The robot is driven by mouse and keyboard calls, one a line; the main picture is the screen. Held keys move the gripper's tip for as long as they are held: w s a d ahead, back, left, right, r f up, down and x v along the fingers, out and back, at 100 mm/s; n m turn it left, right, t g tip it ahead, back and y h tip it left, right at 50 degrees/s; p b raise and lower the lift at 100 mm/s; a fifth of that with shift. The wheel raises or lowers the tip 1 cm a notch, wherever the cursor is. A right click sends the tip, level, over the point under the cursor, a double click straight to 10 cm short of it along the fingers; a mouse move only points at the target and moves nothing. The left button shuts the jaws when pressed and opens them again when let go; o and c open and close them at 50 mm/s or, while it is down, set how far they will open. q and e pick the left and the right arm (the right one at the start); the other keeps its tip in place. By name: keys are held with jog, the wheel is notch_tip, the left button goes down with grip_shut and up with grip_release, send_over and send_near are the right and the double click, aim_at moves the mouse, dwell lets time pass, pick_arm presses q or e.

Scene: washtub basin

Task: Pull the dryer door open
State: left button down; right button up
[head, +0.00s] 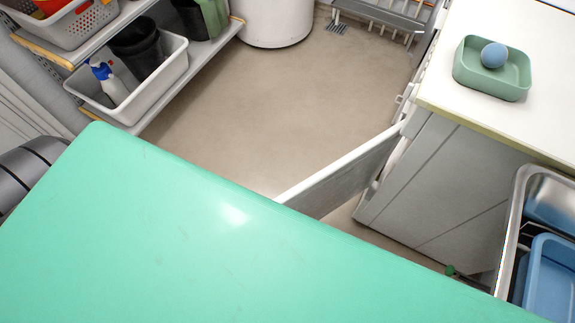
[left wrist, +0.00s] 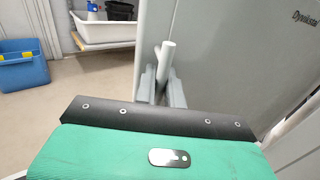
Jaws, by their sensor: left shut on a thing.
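The dryer door (head: 345,180) shows in the head view as a pale panel with a white upper edge. It stands swung out at an angle from the white dryer (head: 440,190), and its near end is hidden behind my green body part. In the left wrist view a grey panel (left wrist: 225,55) with lettering fills the right side. A pale upright handle bar (left wrist: 167,60) stands at its left. My left gripper (left wrist: 161,90) has its grey fingers on either side of this bar and is shut on it. In the head view the left gripper is hidden. My right gripper is not in view.
A green tray (head: 468,80) with a blue ball (head: 494,55) sits on the dryer top. A metal basin (head: 513,225) holding blue tubs is at right. Shelves with bins (head: 175,70) stand at upper left. A blue bin (left wrist: 22,72) is on the floor. The middle floor is clear.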

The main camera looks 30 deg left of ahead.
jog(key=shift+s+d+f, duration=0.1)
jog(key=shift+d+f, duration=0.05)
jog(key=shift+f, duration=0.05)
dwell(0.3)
